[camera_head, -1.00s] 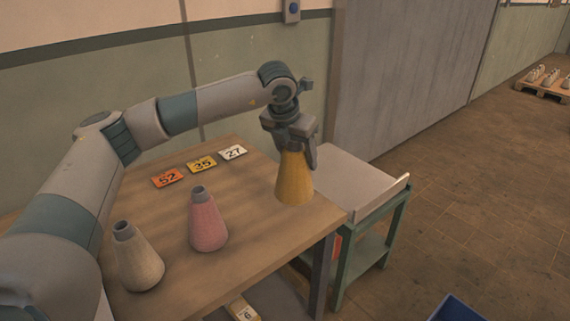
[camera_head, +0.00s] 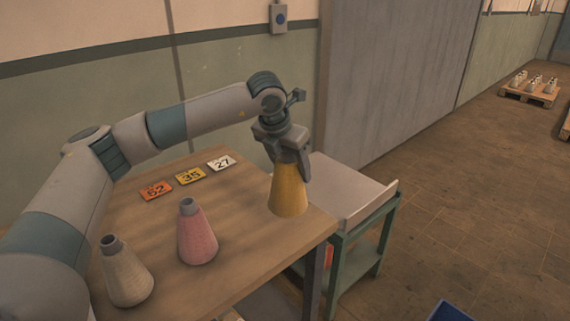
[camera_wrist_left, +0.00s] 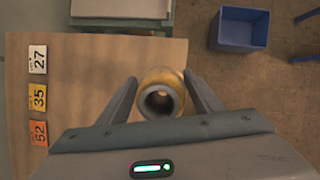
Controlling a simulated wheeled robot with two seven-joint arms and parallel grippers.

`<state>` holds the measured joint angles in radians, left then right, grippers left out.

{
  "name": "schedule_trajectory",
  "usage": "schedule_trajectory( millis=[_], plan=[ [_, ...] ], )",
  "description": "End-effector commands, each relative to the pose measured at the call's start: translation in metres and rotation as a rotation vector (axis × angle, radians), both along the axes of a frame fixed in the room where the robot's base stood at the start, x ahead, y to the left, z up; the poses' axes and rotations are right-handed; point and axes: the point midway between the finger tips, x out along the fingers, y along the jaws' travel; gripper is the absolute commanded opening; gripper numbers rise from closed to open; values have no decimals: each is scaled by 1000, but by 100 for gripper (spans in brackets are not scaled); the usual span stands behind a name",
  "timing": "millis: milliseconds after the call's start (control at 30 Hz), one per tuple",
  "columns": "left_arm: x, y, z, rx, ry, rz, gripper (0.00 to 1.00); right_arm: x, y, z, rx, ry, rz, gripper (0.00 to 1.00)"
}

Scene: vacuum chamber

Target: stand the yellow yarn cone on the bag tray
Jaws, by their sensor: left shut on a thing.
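The yellow yarn cone (camera_head: 288,194) is upright over the right edge of the wooden table. My left gripper (camera_head: 287,162) is shut on its upper part; in the wrist view the yellow cone (camera_wrist_left: 160,92) sits between the two fingers (camera_wrist_left: 162,98). I cannot tell whether its base touches the table. The tray (camera_head: 350,184), a pale flat top with a raised lip on a green stand, is just beyond the table to the right. It shows bare at the top of the wrist view (camera_wrist_left: 120,8). My right gripper is out of view.
A pink cone (camera_head: 197,236) and a cream cone (camera_head: 126,275) stand on the wooden table (camera_head: 240,235). Cards marked 52, 35 and 27 (camera_head: 190,177) lie at its back. A blue bin (camera_wrist_left: 240,28) is on the floor. Pallets with cones (camera_head: 530,92) stand far right.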

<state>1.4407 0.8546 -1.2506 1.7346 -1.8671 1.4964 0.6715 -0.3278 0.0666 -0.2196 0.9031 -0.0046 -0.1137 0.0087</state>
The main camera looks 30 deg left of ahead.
Motion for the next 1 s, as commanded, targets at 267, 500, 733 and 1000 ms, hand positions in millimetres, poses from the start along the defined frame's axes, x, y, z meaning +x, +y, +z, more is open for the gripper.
schedule_trajectory(
  millis=[267, 500, 733, 1000],
  plan=[
    [-28, -19, -24, -3, 1, -342, 7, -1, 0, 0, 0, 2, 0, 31],
    [-62, -39, -47, -5, 2, -762, 7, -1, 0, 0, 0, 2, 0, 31],
    [-95, -57, -65, -6, 0, -1177, 7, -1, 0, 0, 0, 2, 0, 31],
    [-140, -75, -84, -6, 0, -1719, 7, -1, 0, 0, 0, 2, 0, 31]
  ],
)
